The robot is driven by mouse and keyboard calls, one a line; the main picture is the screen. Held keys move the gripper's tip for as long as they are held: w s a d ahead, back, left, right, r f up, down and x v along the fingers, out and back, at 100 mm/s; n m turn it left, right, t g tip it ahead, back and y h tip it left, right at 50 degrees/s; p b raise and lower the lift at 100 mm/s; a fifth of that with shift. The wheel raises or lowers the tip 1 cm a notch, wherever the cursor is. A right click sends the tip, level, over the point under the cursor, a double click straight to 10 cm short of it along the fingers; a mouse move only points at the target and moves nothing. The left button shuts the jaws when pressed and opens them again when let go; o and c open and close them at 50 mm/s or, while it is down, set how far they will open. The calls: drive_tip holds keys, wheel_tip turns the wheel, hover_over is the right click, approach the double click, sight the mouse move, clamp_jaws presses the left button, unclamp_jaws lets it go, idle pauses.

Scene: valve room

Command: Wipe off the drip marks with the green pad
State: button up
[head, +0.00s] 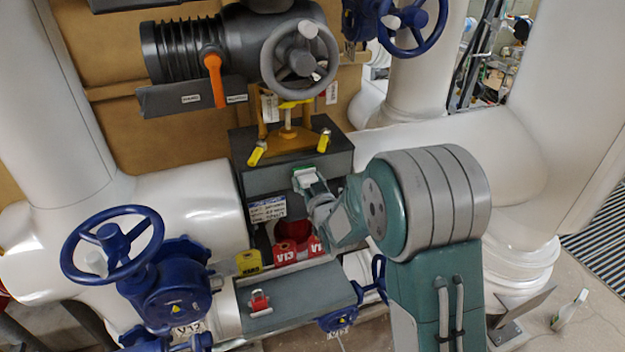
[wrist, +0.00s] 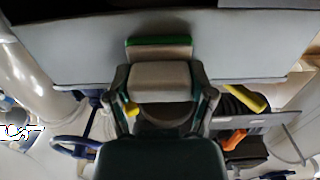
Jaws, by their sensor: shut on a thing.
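The green pad (head: 304,174) shows as a small green-edged block at the front face of the dark grey box (head: 262,180). My gripper (head: 309,186) is shut on the pad's pale block, just in front of that face. In the wrist view, the pad's green layer (wrist: 160,41) lies against or very close to a broad grey surface (wrist: 75,50); I cannot tell whether it touches. The fingers of my gripper (wrist: 160,82) stand on both sides of the pale block. I cannot make out drip marks in either view.
A grey shelf (head: 300,298) with a red padlock (head: 260,301) lies below. Red tags (head: 285,253) and a yellow tag (head: 249,262) stand behind it. A blue handwheel (head: 112,208) is at left. An orange lever (head: 214,80) and grey handwheel (head: 330,65) are above.

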sight(279, 176)
drive_tip(key=shift+s+a+r, duration=0.1)
drive_tip(key=shift+s+a, duration=0.15)
drive_tip(key=shift+a, duration=0.8)
drive_tip(key=shift+s+a+r, duration=0.1)
drive_tip(key=shift+s+a, duration=0.15)
drive_tip(key=shift+a, duration=0.75)
drive_tip(key=shift+s+a, duration=0.25)
drive_tip(key=shift+a, duration=0.8)
drive_tip(key=shift+v, duration=1.25)
drive_tip(key=v, duration=0.3)
drive_tip(key=shift+s+d+f, duration=0.2)
drive_tip(key=shift+s, duration=0.05)
drive_tip(key=v, duration=0.3)
